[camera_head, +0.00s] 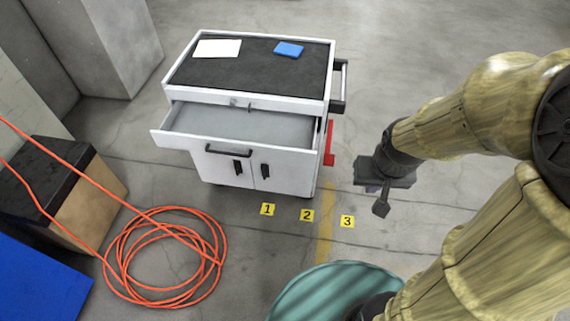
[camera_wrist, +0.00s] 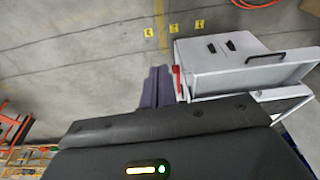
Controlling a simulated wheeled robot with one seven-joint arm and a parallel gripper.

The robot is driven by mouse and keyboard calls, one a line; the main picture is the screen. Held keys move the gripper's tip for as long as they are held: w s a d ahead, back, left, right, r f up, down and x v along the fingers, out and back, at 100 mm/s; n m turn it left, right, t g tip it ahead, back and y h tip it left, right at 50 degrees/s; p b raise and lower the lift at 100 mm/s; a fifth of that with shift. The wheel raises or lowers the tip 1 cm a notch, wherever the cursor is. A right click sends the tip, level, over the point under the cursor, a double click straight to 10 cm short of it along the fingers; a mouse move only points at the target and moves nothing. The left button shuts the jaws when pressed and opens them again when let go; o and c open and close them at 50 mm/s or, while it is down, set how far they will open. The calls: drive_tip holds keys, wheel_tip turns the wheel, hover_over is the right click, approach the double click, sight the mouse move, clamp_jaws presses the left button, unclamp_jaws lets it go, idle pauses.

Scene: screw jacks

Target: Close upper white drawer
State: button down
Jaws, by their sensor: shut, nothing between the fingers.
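The white cabinet (camera_head: 285,182) stands left of my gripper, with its upper white drawer (camera_head: 180,141) pulled far out and empty. The drawer front has a black bar handle (camera_head: 228,152). In the wrist view the drawer (camera_wrist: 235,77) shows at the right, with its handle (camera_wrist: 265,58). My gripper (camera_head: 381,207) is to the right of the cabinet, apart from the drawer and pointing down. In the wrist view its fingers (camera_wrist: 154,86) are together with nothing between them.
A white sheet (camera_head: 217,49) and a blue item (camera_head: 288,49) lie on the cabinet's black top. A coiled orange cable (camera_head: 165,257) lies on the floor at left, near a black-topped box (camera_head: 62,180). Yellow number tags (camera_head: 307,215) mark the clear floor in front.

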drive_tip(key=w+a+f+n+t+y+b, duration=0.1)
drive_tip(key=w+a+f+n+t+b, duration=0.15)
drive_tip(key=w+f+n+b, duration=0.5)
drive_tip(key=w+a+f+n+t+y+b, duration=0.1)
drive_tip(key=w+a+f+n+t+b, duration=0.3)
drive_tip(key=f+b, duration=0.65)
drive_tip(key=w+a+f+n+t+y+b, duration=0.2)
drive_tip(key=a+f+n+y+b, duration=0.2)
drive_tip(key=f+n+b, duration=0.3)
drive_tip(key=w+a+f+n+t+y+b, duration=0.2)
drive_tip(key=a+f+n+y+b, duration=0.2)
drive_tip(key=f+n+b, duration=0.3)
drive_tip(key=shift+w+f+n+y+b, duration=0.4)
drive_tip(key=shift+f+y+b, duration=0.15)
drive_tip(key=shift+y+b, duration=0.35)
drive_tip(key=shift+w+a+t, duration=0.1)
drive_tip(key=shift+a+t, duration=0.1)
drive_tip(key=shift+t, duration=0.05)
